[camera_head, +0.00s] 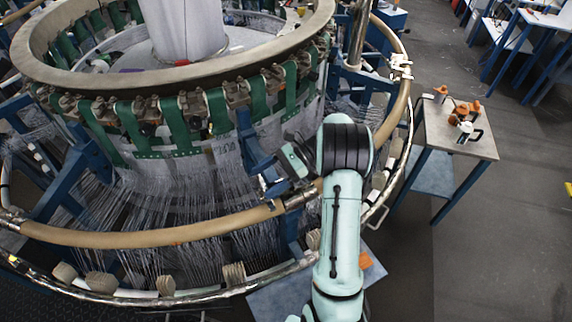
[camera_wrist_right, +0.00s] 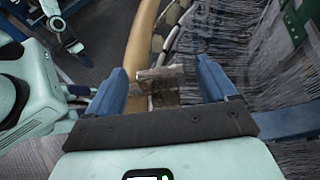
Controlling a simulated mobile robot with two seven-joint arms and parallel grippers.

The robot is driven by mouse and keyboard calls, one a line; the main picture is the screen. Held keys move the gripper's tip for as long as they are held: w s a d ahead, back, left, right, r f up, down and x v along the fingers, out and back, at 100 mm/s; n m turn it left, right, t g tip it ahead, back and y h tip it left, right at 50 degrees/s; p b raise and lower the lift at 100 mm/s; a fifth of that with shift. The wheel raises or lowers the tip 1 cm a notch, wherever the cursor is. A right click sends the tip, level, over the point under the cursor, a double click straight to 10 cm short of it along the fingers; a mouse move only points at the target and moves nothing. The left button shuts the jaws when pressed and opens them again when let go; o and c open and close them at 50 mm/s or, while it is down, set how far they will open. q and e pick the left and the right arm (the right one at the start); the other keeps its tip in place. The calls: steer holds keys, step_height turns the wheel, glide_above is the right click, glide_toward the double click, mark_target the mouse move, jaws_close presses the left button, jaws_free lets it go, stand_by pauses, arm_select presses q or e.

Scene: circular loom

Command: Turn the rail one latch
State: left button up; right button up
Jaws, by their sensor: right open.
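The rail (camera_head: 150,237) is a tan curved tube running round the outside of the loom. A metal clamp-like piece (camera_head: 300,199), perhaps the latch, sits on it beside my right arm. My right gripper (camera_head: 268,180) is near the rail, partly hidden behind its own wrist. In the right wrist view its two blue fingers (camera_wrist_right: 161,72) stand apart. A grey-brown metal piece (camera_wrist_right: 162,82) shows between them, with the tan rail (camera_wrist_right: 142,35) running away beyond. I cannot tell whether the fingers touch it. My left gripper is not in view.
The loom's upper tan ring (camera_head: 190,77), green straps (camera_head: 175,122) and fine threads fill the left. A small table (camera_head: 465,140) with orange and white items stands at the right. Grey floor (camera_head: 500,230) is clear at the lower right.

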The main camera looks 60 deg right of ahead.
steer(key=v, duration=1.1)
steer(key=shift+s, duration=0.1)
